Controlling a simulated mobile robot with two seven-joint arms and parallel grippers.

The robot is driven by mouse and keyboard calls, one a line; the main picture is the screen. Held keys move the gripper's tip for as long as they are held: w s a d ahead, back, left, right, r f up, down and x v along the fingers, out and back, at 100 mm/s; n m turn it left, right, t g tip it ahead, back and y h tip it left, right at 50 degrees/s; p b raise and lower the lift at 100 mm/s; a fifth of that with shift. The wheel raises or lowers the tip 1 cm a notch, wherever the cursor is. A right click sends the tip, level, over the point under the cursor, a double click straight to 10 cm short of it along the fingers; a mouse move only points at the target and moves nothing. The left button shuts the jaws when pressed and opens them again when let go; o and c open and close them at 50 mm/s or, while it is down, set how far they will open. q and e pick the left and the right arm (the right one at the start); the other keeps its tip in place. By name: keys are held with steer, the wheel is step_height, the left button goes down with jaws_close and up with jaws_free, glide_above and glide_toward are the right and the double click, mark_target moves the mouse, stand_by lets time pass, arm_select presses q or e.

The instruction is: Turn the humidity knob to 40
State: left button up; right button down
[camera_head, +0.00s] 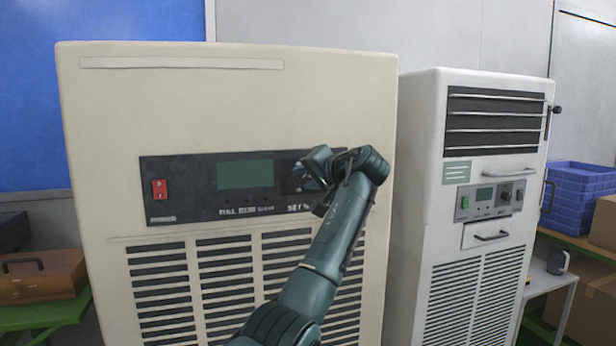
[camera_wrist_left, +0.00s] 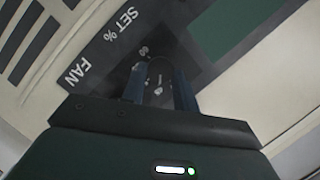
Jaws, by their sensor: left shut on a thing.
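The cream machine's black control panel (camera_head: 210,198) has a blank green display (camera_head: 245,175) and a "SET %" label (camera_head: 299,208). My left gripper (camera_head: 312,172) is against the right part of this panel, and its hand covers the knob in the head view. In the left wrist view, the two fingers (camera_wrist_left: 160,92) are shut on the dark humidity knob (camera_wrist_left: 158,78), beside the "SET %" (camera_wrist_left: 120,22) and "FAN" (camera_wrist_left: 75,72) lettering. The knob's pointer and setting cannot be read. My right gripper is not in view.
A red switch (camera_head: 159,189) is at the panel's left end, with vent slots (camera_head: 225,275) below. A second white machine (camera_head: 430,150) stands close on the right. Blue crates (camera_head: 580,190) are at the far right, and a brown case (camera_head: 40,275) is at the left.

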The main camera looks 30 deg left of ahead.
arm_select(q)
steer(key=n+t+h, duration=0.1)
steer(key=n+h, duration=0.1)
steer(key=n, duration=0.1)
steer(key=shift+s+a, duration=0.1)
steer(key=shift+s, duration=0.05)
steer(key=shift+s+a+n+t+h, duration=0.15)
steer(key=shift+n+t+h, duration=0.5)
steer(key=shift+n, duration=0.75)
steer(key=o, duration=1)
steer(key=shift+r, duration=0.15)
steer(key=shift+c, duration=0.2)
